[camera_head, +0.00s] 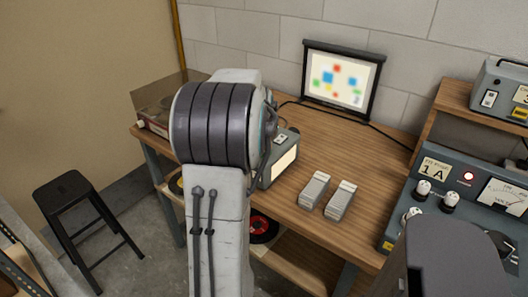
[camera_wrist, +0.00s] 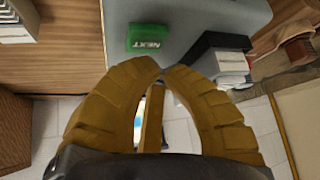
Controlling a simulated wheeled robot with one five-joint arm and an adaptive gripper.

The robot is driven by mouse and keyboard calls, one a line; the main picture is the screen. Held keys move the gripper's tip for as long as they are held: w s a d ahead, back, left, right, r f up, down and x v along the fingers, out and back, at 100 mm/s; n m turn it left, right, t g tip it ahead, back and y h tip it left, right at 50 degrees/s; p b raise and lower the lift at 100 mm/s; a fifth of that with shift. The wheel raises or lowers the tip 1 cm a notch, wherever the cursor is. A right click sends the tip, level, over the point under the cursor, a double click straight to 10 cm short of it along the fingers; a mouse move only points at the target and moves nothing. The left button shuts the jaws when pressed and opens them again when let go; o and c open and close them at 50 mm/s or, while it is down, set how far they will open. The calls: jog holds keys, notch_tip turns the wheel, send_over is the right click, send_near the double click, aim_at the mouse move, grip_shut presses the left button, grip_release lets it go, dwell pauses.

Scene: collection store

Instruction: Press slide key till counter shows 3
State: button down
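The green key marked NEXT (camera_wrist: 147,39) sits on a grey housing (camera_wrist: 190,15) in the wrist view; its lettering appears upside down. My gripper (camera_wrist: 162,66) has yellow-brown fingers, with their tips drawn together just below the key in the picture, apart from it and holding nothing. In the head view, the grey device (camera_head: 283,160) stands on the wooden bench, partly hidden by my arm, which also hides the gripper and key. The screen (camera_head: 342,80) at the back shows blurred coloured squares. A small mark at its lower right is too small to read.
Two pale slide boxes (camera_head: 314,190) and (camera_head: 341,200) stand on the bench (camera_head: 318,146) right of the device. A grey instrument panel (camera_head: 455,180) is at the right. A black stool (camera_head: 72,190) stands at the left. A dark cable runs across the bench.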

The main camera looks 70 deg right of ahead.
jog(key=shift+f+b, duration=0.9)
jog(key=shift+b, duration=0.05)
dwell(0.9)
jog(key=shift+r, duration=0.2)
jog(key=shift+r+p, duration=0.6)
jog(key=shift+r, duration=0.05)
dwell(0.4)
jog(key=shift+r+p, duration=1.9)
jog(key=shift+r, duration=0.65)
jog(key=shift+a+f, duration=0.1)
